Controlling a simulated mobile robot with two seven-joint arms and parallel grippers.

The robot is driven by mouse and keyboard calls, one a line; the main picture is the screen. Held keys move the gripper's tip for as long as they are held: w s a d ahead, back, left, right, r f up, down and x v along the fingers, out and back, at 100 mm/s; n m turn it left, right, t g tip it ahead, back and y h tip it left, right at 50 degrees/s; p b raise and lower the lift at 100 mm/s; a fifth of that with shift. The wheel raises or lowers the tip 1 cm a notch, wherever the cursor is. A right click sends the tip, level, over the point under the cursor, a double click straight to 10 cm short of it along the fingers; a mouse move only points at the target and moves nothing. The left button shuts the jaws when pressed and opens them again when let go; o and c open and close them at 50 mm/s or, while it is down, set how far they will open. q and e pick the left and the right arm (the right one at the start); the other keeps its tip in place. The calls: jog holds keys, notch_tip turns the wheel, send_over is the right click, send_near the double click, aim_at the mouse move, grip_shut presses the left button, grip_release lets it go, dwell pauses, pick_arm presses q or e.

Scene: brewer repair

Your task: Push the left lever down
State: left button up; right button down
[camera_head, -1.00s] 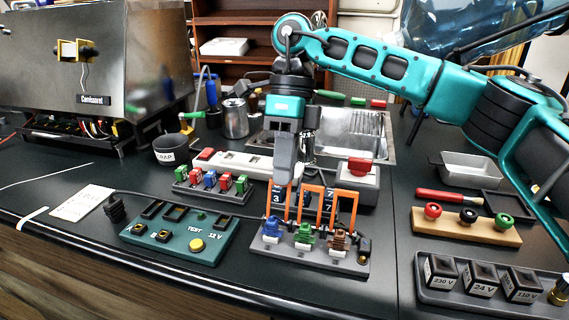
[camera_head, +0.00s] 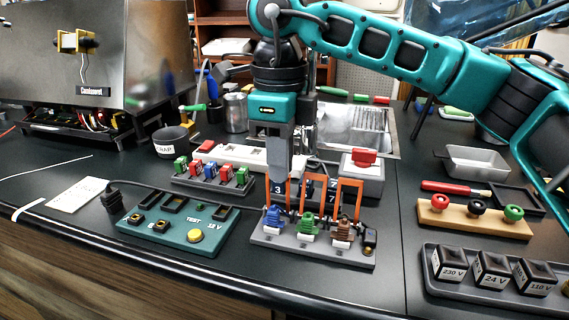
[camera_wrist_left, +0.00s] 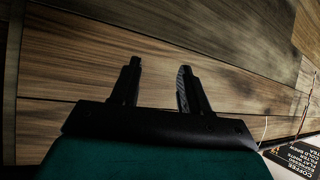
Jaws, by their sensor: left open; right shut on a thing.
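A grey block (camera_head: 310,255) stands near the front of the bench with blue, green and brown plugs along its front. Orange levers stand up from it. The left lever (camera_head: 274,194) is upright behind the blue plug (camera_head: 273,217). My right gripper (camera_head: 280,168) points down from above at the top of the left lever and is shut on it; the fingers partly hide the contact. The other orange levers (camera_head: 348,181) stand upright to the right. My left gripper (camera_wrist_left: 157,65) shows only in the left wrist view, open and empty above wooden boards.
A green test box (camera_head: 170,232) lies left of the block. A rack of coloured plugs (camera_head: 212,180) and a grey box with a red switch (camera_head: 363,168) stand close behind. A tray of voltage blocks (camera_head: 430,280) is at right. Bench between block and tray is clear.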

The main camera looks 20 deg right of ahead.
aim_at(260, 269)
jog(key=s+a+t+h+b, duration=0.1)
jog(key=t+b, duration=0.1)
jog(key=s+a+f+t+h+b, duration=0.1)
jog(key=s+t+b, duration=0.1)
jog(key=b, duration=0.1)
jog(key=s+a+f+t+h+b, duration=0.1)
jog(key=t+h+b, duration=0.1)
jog(key=b, duration=0.1)
jog(key=shift+s+a+f, duration=0.15)
jog(key=shift+s+f, duration=0.05)
jog(key=shift+s, duration=0.2)
jog(key=shift+s+a+f+t+h+b, duration=0.15)
jog(key=shift+s+f+t+h+b, duration=0.2)
jog(key=shift+t+b, duration=0.3)
jog(key=shift+s+a+f+t+h+b, duration=0.3)
jog(key=shift+t+h+b, duration=0.15)
jog(key=shift+t+b, duration=0.15)
jog(key=shift+s+a+f+t+h+b, duration=0.2)
jog(key=shift+f+t+h+b, duration=0.1)
jog(key=shift+t+h+b, duration=0.2)
jog(key=shift+s+a+f+t+h+b, duration=0.15)
jog(key=shift+s+f+t+h+b, duration=0.2)
jog(key=shift+f+t, duration=0.25)
jog(key=f+t+h, duration=0.1)
jog(key=f+t, duration=0.1)
jog(key=shift+s+a+t+h, duration=0.2)
jog(key=shift+s+t+h, duration=0.1)
jog(key=shift+t+h, duration=0.05)
jog(key=shift+f+t+h, duration=0.6)
jog(key=shift+f+t, duration=0.2)
